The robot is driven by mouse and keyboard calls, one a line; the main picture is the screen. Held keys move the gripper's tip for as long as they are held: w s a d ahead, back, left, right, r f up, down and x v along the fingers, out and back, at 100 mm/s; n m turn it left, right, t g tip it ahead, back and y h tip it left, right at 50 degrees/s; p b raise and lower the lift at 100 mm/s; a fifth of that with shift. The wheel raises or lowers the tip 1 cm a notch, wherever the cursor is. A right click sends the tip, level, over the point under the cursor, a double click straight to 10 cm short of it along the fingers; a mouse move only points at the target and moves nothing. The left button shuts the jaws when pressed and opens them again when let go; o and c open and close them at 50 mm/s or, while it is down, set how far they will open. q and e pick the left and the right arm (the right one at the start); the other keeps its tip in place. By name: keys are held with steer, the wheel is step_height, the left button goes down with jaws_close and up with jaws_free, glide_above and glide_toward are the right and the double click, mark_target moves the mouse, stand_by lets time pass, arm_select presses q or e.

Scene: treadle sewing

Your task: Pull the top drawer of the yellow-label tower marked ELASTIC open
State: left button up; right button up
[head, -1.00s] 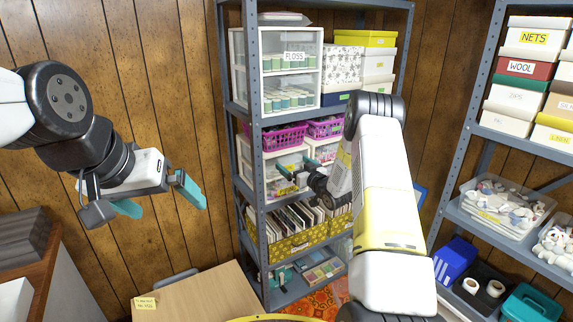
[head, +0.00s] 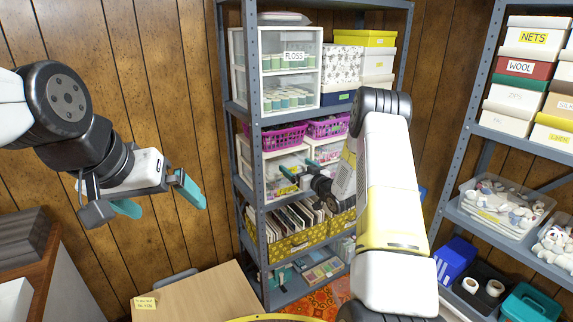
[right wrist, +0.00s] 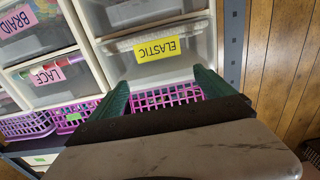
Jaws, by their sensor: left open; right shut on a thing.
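The yellow-label tower (head: 270,168) is on the middle shelf in the head view. The right wrist view shows it upside down, with the yellow ELASTIC label (right wrist: 156,49) on the drawer (right wrist: 192,45) nearest the pink basket. My right gripper (head: 291,173) is at this drawer front, its teal fingers (right wrist: 163,90) on either side below the label in the right wrist view. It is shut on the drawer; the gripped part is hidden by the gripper. I cannot tell how far out the drawer is. My left gripper (head: 158,200) is open and empty, left of the shelf.
A pink-label tower with BRAID (right wrist: 14,20) and LACE (right wrist: 47,74) drawers stands beside it. Pink baskets (head: 283,138) sit above the towers. A metal shelf post (head: 256,150) is close to my right gripper. A wooden table (head: 205,295) stands in front.

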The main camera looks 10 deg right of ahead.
steer(key=v, duration=1.8)
steer(key=o, duration=1.8)
steer(key=shift+c, duration=0.2)
steer(key=v, duration=0.7)
steer(key=shift+s+d, duration=0.15)
steer(key=shift+s, duration=0.25)
